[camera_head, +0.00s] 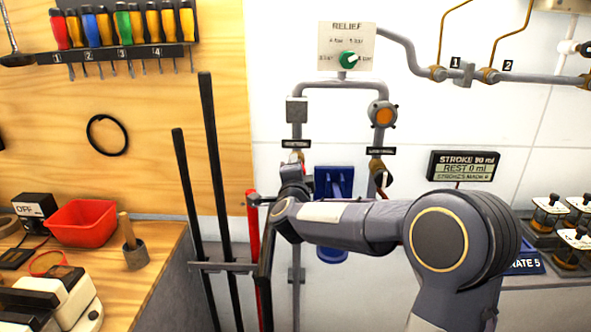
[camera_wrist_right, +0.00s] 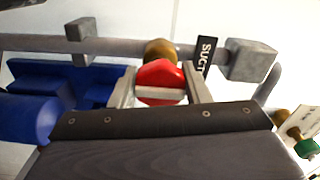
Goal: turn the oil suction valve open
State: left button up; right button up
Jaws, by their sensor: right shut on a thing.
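The oil suction valve is on the left of two vertical pipes below the relief panel; its brass body (camera_head: 297,157) shows just under a small dark label (camera_head: 296,144). In the right wrist view its red handle (camera_wrist_right: 160,72), with a pale bar across it, sits between my two fingers, beside a label (camera_wrist_right: 207,54) reading "SUCT". My right gripper (camera_wrist_right: 160,88) is shut on this handle. In the head view my right gripper (camera_head: 294,168) is at the valve, and my wrist hides the handle. My left gripper is not in view.
A second valve (camera_head: 378,166) with a dark and red lever is on the right pipe. A blue device (camera_head: 334,182) stands between the pipes, behind my arm. The relief panel (camera_head: 346,45) has a green knob. Black bars (camera_head: 208,160) and a red bar (camera_head: 252,235) stand left of my gripper.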

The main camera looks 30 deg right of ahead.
jog(key=shift+f, duration=0.1)
dwell(0.5)
jog(key=o, duration=1)
jog(key=v, duration=0.7)
jog(key=shift+s+a+b, duration=0.3)
jog(key=shift+b, duration=0.1)
